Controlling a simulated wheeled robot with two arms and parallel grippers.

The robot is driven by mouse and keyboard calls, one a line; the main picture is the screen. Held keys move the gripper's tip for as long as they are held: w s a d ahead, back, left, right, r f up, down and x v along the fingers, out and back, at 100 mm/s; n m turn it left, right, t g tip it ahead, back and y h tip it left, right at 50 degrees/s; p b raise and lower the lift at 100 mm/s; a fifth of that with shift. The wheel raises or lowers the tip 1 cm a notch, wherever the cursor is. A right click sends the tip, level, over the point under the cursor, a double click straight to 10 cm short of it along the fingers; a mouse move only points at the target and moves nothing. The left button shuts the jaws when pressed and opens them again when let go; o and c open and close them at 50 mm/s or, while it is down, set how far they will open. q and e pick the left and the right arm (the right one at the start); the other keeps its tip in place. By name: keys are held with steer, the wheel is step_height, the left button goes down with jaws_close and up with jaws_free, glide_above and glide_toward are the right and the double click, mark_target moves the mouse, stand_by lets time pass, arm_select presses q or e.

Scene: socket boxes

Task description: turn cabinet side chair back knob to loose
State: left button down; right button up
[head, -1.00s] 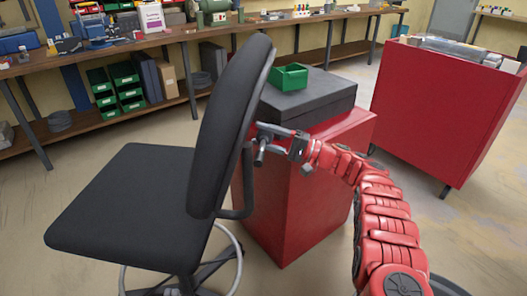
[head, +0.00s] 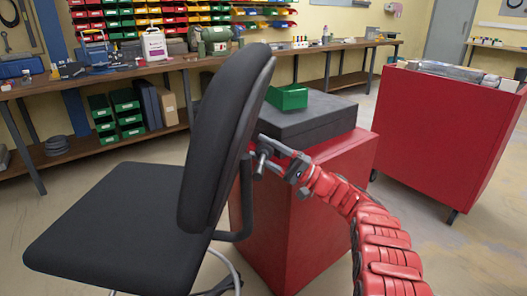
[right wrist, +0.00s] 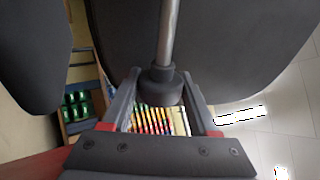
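The swivel chair (head: 100,225) has a dark seat and a tall padded back (head: 215,140), seen from the side at the left. A dark round knob (head: 262,156) sits behind the back. In the right wrist view the knob (right wrist: 163,86) is at the end of a grey metal bar. My right gripper (head: 268,152) reaches the knob from the right. The wrist view shows its two fingers (right wrist: 162,88) on either side of the knob, very close to it; whether they press on it I cannot tell. My left gripper is not in view.
A red cabinet (head: 315,215) stands just behind the chair back, with a dark case (head: 310,118) and a green bin (head: 288,97) on top. Another red cabinet (head: 440,135) is at the right. A long workbench (head: 150,68) runs along the back. Floor is clear between the cabinets.

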steer(key=o, duration=0.4)
steer(key=shift+c, duration=0.2)
steer(key=b+v, duration=0.3)
steer(key=v, duration=1.4)
steer(key=shift+d, duration=0.15)
steer(key=shift+f, duration=0.1)
steer(key=shift+f, duration=0.1)
